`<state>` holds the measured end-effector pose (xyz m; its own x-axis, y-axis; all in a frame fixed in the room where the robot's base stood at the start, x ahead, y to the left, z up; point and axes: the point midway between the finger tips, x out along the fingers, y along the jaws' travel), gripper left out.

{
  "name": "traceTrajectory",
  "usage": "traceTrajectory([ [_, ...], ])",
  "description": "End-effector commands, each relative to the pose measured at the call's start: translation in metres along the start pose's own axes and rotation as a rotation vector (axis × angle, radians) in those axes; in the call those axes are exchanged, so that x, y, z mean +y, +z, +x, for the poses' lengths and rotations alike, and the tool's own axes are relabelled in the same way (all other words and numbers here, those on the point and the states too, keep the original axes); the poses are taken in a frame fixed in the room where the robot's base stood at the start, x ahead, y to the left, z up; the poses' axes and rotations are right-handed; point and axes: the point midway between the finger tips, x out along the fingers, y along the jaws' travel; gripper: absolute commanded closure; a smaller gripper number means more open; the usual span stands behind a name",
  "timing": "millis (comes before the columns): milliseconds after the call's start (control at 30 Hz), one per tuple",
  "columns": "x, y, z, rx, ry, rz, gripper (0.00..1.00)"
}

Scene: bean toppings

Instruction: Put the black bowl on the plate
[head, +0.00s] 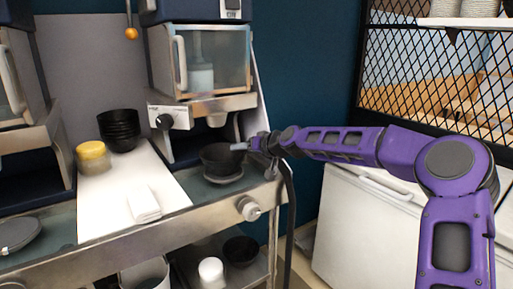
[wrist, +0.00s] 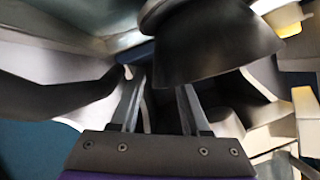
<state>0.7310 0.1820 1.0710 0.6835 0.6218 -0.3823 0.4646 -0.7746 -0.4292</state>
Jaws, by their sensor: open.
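The black bowl (head: 221,157) stands upright on the plate (head: 226,179), a grey disc below the coffee machine at the right end of the counter. My gripper (head: 243,146) is at the right side of the bowl, by its rim. In the wrist view my gripper (wrist: 160,80) has its two fingers apart. The bowl (wrist: 220,45) fills the upper middle there, its wall close to the right finger. I cannot tell whether a finger touches it. The plate (wrist: 150,14) seems to show at the top edge, partly hidden by the bowl.
A folded white cloth (head: 143,205) lies on a white mat (head: 110,205). The machine (head: 200,105) overhangs the bowl. A dark hose (head: 290,205) hangs right of the counter.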

Motion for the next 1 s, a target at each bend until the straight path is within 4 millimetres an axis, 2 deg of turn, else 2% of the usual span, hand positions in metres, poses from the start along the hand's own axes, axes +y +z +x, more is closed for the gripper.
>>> traceTrajectory([
  [33,0.002,0.000,-0.011,0.001,0.003,-0.001,0.54],
  [300,0.001,0.000,-0.062,0.001,0.003,0.000,0.54],
  [500,0.000,0.000,-0.088,0.000,0.001,0.000,0.54],
  [700,0.000,0.001,-0.099,-0.001,0.000,-0.001,0.54],
  [1000,-0.001,0.001,-0.100,-0.001,-0.001,-0.001,0.54],
])
